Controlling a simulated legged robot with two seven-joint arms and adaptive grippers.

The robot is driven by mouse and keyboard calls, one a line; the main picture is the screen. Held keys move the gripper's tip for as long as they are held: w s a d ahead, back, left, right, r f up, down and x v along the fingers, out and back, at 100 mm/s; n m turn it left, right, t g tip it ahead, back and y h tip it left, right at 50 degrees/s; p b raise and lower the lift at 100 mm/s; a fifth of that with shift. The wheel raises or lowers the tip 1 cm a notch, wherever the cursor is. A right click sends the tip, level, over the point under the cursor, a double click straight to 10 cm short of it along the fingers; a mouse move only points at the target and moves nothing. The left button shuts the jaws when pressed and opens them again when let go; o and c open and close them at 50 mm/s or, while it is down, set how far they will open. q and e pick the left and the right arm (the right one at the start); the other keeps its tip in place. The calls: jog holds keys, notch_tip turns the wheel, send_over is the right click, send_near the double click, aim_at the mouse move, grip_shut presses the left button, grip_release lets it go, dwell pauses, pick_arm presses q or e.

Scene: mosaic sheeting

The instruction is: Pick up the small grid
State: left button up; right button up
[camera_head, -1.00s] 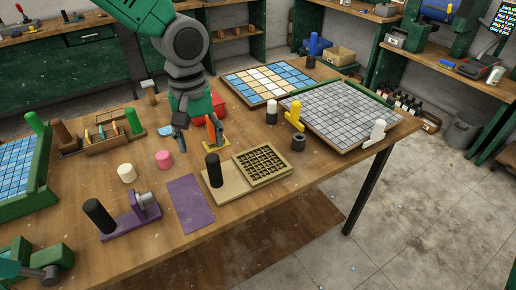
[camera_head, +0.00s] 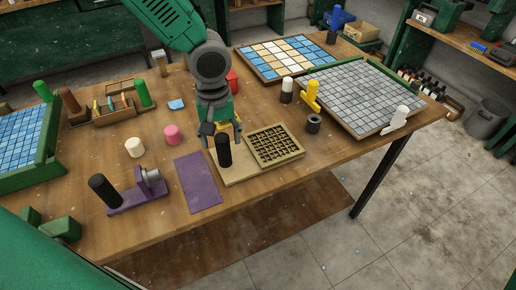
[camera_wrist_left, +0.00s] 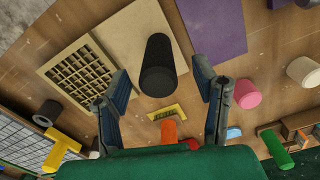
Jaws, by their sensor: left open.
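A black upright cylinder (camera_head: 224,152) stands on the board's left part, like a handle. The grid also shows at left in the left wrist view (camera_wrist_left: 78,72), with the black cylinder (camera_wrist_left: 158,65) near the middle. My left gripper (camera_head: 222,132) is open and empty, just behind the cylinder in the head view. In the wrist view its fingers (camera_wrist_left: 160,80) are spread to either side of the cylinder; I cannot tell whether they touch it. My right gripper is not in view.
A purple mat (camera_head: 198,183) lies left of the board. A dark ring (camera_head: 313,123), yellow piece (camera_head: 311,97) and grey tiled panel (camera_head: 368,100) are to the right. A pink cylinder (camera_head: 172,135) and white cylinder (camera_head: 135,147) stand left. A yellow-based orange piece (camera_wrist_left: 168,128) is near the gripper.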

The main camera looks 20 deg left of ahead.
aim_at(224, 147)
pick_arm(q)
notch_tip(224, 147, down, 3)
jog(key=shift+a+r, duration=0.1)
jog(key=shift+a, duration=0.05)
jog(key=shift+w+f, duration=0.2)
jog(key=shift+f, duration=0.15)
jog(key=shift+s+d+r, duration=0.1)
jog(key=shift+d+r, duration=0.05)
jog(key=shift+d, duration=0.2)
jog(key=shift+c, duration=0.8)
jog(key=shift+d, duration=0.15)
grip_shut()
jog(key=shift+a, duration=0.2)
